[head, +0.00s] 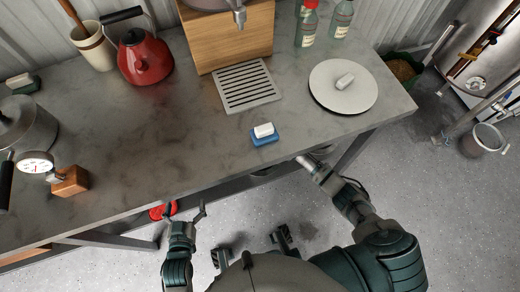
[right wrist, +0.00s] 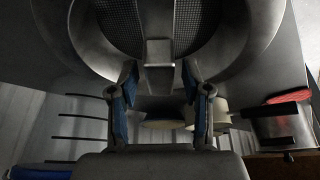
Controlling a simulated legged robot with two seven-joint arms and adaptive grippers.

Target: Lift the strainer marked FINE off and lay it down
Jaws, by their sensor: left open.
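In the right wrist view a metal strainer mesh (right wrist: 125,14) sits in a wide round rim at the top. A flat metal tab (right wrist: 158,65) comes down from it towards my right gripper (right wrist: 159,75). That gripper's two blue-padded fingers are open, one on each side of the tab, with gaps showing. No FINE marking is readable. In the head view my right arm reaches to the counter's front edge, and its fingers are hidden there. My left gripper (head: 185,211) is open and empty in front of the counter.
The grey counter (head: 130,140) holds a red kettle (head: 145,60), a slotted drain plate (head: 245,86), a blue sponge holder (head: 264,139), a round white lid (head: 343,92) and a pot (head: 30,128). A red round thing (head: 160,212) shows below the counter. Its middle is clear.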

